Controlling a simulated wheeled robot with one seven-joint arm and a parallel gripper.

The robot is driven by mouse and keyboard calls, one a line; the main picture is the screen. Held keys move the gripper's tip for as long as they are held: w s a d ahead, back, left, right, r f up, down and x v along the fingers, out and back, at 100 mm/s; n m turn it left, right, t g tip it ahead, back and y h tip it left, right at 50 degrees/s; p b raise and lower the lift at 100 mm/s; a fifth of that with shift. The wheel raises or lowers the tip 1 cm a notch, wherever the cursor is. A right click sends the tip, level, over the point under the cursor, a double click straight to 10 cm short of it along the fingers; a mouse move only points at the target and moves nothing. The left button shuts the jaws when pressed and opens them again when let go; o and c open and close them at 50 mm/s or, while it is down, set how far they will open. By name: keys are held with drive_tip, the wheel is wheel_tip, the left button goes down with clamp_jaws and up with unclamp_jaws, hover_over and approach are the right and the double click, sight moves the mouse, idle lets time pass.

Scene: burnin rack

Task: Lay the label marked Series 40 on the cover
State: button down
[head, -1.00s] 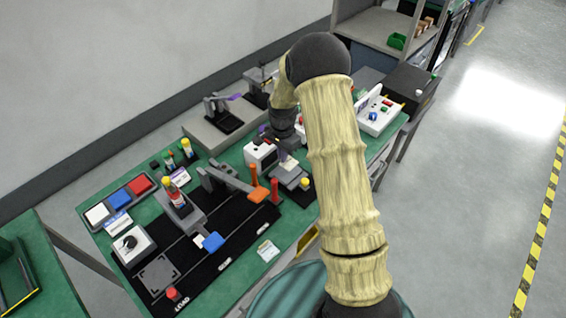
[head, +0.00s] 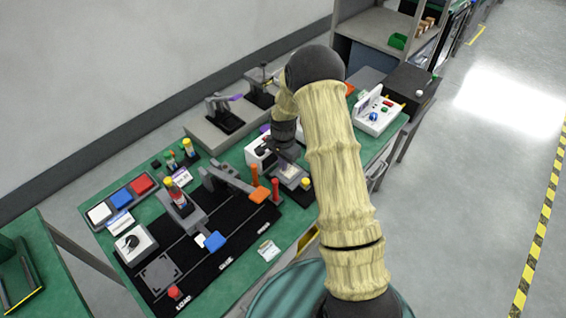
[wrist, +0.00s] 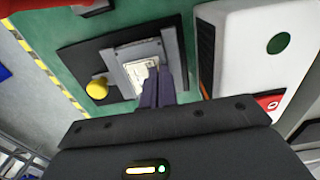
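In the head view the label (head: 289,171) is a pale patch under the gripper (head: 290,157).
A yellow knob (wrist: 97,88) stands beside the plate. A white box with a green dot (wrist: 250,50) stands close on the other side.

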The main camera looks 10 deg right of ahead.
drive_tip(key=c, duration=1.7)
unclamp_jaws()
drive_tip(key=shift+f, duration=0.1)
drive_tip(key=shift+w, duration=0.1)
drive_tip(key=shift+a, duration=0.1)
wheel_tip(320, 180, up, 12)
drive_tip(key=b, duration=0.2)
drive_tip(key=shift+r, duration=0.2)
drive_tip(key=s+r+n+t, duration=0.1)
drive_tip(key=s+r+n, duration=0.1)
drive_tip(key=s, duration=0.5)
drive_tip(key=s+r+n, duration=0.2)
drive_tip(key=s+n, duration=0.3)
drive_tip(key=s, duration=0.3)
drive_tip(key=s+r+n+t, duration=0.1)
drive_tip(key=s+n, duration=0.3)
drive_tip(key=s, duration=0.4)
drive_tip(key=shift+s+r+t, duration=0.25)
drive_tip(key=shift+r+t, duration=0.05)
drive_tip(key=shift+r, duration=0.55)
